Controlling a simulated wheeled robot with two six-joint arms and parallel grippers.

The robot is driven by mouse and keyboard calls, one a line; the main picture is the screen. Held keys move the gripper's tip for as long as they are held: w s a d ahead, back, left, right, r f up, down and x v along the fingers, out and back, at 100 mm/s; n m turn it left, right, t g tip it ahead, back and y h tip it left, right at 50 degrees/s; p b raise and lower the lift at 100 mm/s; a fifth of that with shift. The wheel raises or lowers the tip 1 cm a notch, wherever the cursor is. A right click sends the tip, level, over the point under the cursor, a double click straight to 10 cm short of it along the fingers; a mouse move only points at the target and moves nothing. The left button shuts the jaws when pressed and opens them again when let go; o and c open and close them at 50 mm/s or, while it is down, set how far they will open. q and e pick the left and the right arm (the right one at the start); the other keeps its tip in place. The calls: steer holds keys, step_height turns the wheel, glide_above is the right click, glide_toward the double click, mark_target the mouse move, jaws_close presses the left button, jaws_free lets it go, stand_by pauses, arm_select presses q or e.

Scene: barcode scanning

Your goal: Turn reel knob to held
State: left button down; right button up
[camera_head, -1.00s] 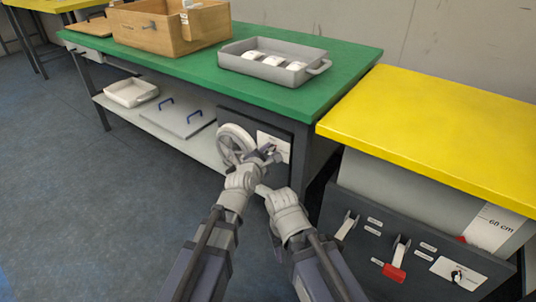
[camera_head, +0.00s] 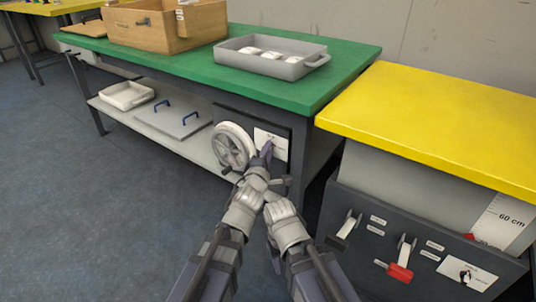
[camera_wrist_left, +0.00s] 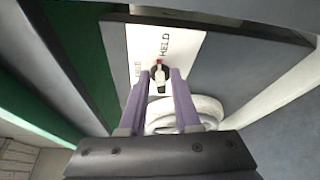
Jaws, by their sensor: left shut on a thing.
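The reel knob (camera_wrist_left: 159,77), dark with red and white on it, sits on a white label plate (camera_head: 270,142) at the front of the green bench. The plate reads HELD beside the knob in the left wrist view; another word is too small to read. My left gripper (camera_head: 266,154) is at this plate. Its purple fingers (camera_wrist_left: 160,82) are shut on the knob, one on each side. The white reel wheel (camera_head: 233,146) is just left of the plate. My right gripper is mostly hidden by the left arm, and its fingers cannot be made out.
The green bench (camera_head: 130,52) carries a wooden box (camera_head: 160,30) and a grey tray (camera_head: 308,67) with white items. A lower shelf (camera_head: 110,112) holds a white tray (camera_head: 127,96) and a grey lid. A yellow-topped unit (camera_head: 430,125) with levers stands at right. The floor at left is clear.

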arm_select(q)
steer(key=shift+w+m+b, duration=0.2)
steer(key=shift+m+b, duration=0.15)
steer(key=shift+m, duration=0.15)
arm_select(e)
steer(key=shift+f, duration=0.4)
